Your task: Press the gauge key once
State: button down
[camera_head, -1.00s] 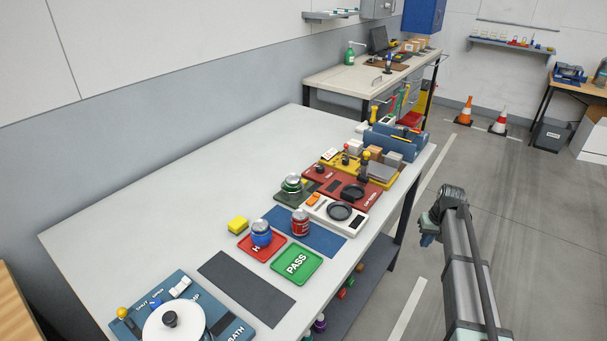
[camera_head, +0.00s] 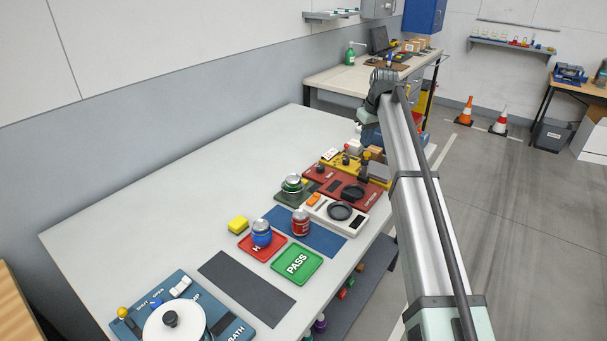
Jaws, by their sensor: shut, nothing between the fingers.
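No part is readable as the gauge key at this size, so I cannot tell which control it is. Among the devices on the long grey table, a white unit (camera_head: 323,222) has an orange key (camera_head: 313,199) and a round black pad (camera_head: 339,211). Behind it are a dark red device (camera_head: 370,201) with a dark round top and a yellow device (camera_head: 329,167) with dark knobs. My arm reaches up from the lower right, and its bent joint stands before the table's far end. My gripper's fingers do not show.
A green PASS tray (camera_head: 297,264), a red tray (camera_head: 277,254) with a blue can (camera_head: 261,233), and a red can (camera_head: 300,222) on a blue mat (camera_head: 325,240) stand nearer. The table's left side is bare.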

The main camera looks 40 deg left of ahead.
aim_at(304, 181)
jog(key=s+a+n+h, duration=0.1)
jog(key=s+a+n, duration=0.1)
jog(key=s+a, duration=0.3)
jog(key=s+a+n+g+h, duration=0.1)
jog(key=s+a+n, duration=0.2)
jog(key=s+a, duration=0.3)
jog(key=a, duration=0.5)
jog(key=shift+s, duration=0.3)
notch_tip(304, 181, down, 14)
jog(key=shift+f, duration=0.1)
jog(key=shift+s+d+f, duration=0.1)
jog(key=shift+f, duration=0.9)
notch_tip(304, 181, up, 15)
